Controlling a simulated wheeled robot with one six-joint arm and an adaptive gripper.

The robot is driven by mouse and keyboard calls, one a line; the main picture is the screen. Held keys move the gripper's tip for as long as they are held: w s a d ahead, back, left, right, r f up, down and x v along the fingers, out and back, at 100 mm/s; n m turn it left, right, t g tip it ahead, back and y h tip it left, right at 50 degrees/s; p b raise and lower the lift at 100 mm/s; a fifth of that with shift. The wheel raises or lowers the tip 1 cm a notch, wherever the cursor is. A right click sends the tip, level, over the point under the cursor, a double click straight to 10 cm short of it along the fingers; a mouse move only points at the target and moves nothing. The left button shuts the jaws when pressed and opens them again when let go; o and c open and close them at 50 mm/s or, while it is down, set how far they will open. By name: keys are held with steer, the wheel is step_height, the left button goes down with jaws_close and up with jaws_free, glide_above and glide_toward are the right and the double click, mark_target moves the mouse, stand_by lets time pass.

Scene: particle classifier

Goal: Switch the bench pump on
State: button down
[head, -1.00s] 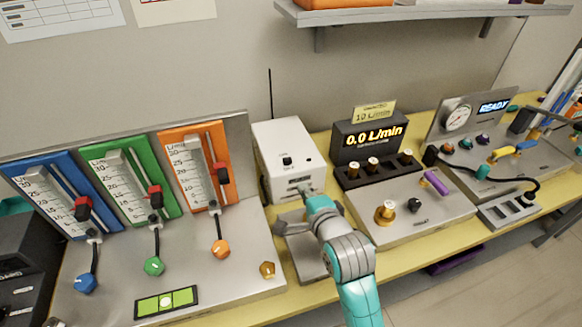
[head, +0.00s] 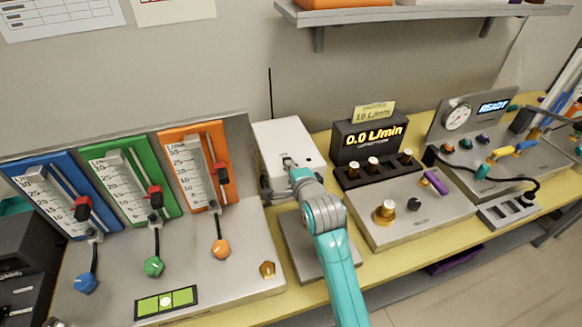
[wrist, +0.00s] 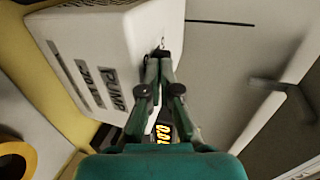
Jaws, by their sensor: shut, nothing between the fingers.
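The bench pump is a white box (head: 275,139) on the bench, left of the flow display; it also shows in the wrist view (wrist: 118,35), with PUMP lettering on one face. Its small dark switch (wrist: 162,43) is largely hidden by my fingers. My gripper (head: 288,164) is shut and empty, its fingertips at the switch on the pump's face. In the wrist view, my gripper (wrist: 160,58) has its tips right by the switch; I cannot tell whether they touch it or which way it is set.
The flow display (head: 370,137) reads 0.0 L/min. A panel (head: 200,262) with blue, green and orange flowmeters stands left. A grey valve panel (head: 455,195) with a gold knob (head: 385,211) lies right. A shelf (head: 420,13) hangs above. A thin black rod (head: 270,95) rises behind the pump.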

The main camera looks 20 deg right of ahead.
steer(key=shift+w, duration=1.45)
